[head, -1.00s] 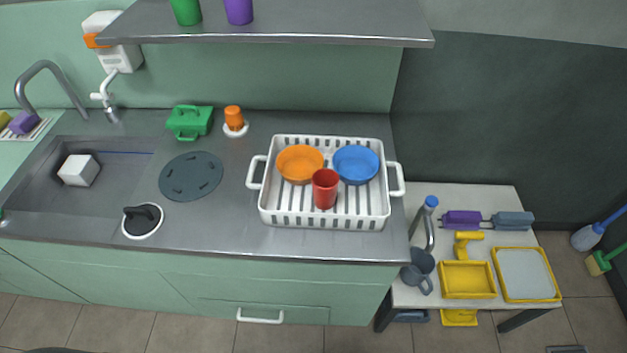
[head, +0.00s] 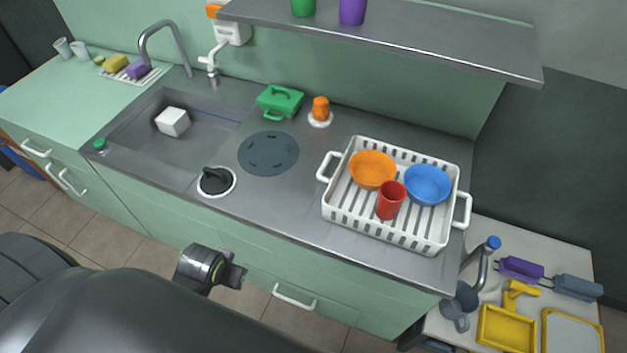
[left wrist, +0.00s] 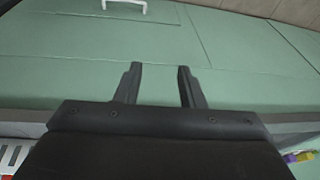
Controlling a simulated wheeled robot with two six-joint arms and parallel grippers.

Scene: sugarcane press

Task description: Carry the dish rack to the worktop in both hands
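The white dish rack (head: 390,232) stands on the grey metal worktop, right of the round dark plate. It has a handle at its left end (head: 326,166) and another at its right end (head: 463,210). An orange bowl (head: 372,169), a blue bowl (head: 428,184) and a red cup (head: 391,200) are in it. In the left wrist view my left gripper (left wrist: 157,84) is open and empty, with green cabinet fronts beyond it. A dark part of my arm shows low in the head view, well away from the rack. My right gripper is not in view.
The grey worktop (head: 300,215) also holds a green box (head: 281,100), an orange cup (head: 320,109) and a black-knobbed dial (head: 215,181). The sink (head: 140,135) holds a white block (head: 172,121). A shelf (head: 400,42) overhangs the back. A lower side table with yellow trays (head: 507,328) stands at right.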

